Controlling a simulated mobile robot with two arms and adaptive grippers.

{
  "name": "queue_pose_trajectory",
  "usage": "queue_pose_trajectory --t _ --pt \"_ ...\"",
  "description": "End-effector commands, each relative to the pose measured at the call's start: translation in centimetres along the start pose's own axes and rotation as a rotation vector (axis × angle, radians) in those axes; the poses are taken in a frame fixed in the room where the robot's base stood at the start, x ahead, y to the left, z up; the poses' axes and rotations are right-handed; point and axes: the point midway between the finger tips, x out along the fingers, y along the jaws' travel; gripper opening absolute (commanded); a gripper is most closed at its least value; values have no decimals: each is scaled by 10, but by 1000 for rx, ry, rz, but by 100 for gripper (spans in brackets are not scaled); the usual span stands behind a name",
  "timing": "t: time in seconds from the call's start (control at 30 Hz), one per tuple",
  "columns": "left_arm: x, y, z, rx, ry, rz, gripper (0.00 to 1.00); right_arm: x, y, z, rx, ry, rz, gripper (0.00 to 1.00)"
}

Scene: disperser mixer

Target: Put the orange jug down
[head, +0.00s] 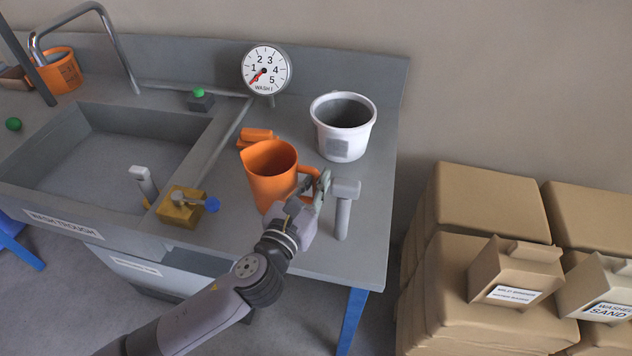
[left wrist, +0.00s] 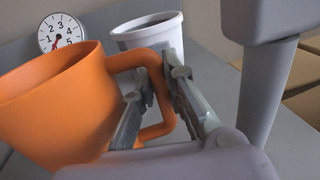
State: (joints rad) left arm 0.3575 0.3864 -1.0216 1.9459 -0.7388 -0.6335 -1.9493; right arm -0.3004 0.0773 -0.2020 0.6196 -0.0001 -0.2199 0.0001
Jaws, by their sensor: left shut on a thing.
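The orange jug (head: 272,176) is upright over the grey bench top, right of the trough. Its handle points right. My left gripper (head: 318,186) is at the handle, with its fingers on both sides of it. In the left wrist view the jug (left wrist: 50,110) fills the left side, and the gripper (left wrist: 155,85) is shut on the handle. I cannot tell whether the jug's base touches the bench. My right gripper is not in view.
A grey T-shaped post (head: 343,208) stands close to the right of my gripper. A white bucket (head: 342,127) stands behind the jug. A yellow block with a blue knob (head: 182,207) is to the left.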

Motion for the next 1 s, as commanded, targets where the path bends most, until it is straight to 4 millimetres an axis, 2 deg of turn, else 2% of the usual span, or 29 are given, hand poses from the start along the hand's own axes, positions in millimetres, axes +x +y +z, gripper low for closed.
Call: queue_pose_trajectory --t 0.2,0.23,0.5,0.87,1.0 --pt "0 0 -3 0 -1 0 0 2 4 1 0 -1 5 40" --pt "0 0 -3 0 0 0 13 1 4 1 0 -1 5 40" --pt "0 0 -2 0 0 0 31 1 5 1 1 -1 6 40" --pt "0 0 3 0 -1 0 32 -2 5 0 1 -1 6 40" --pt "-19 0 0 -1 4 0 32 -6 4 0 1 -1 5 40"
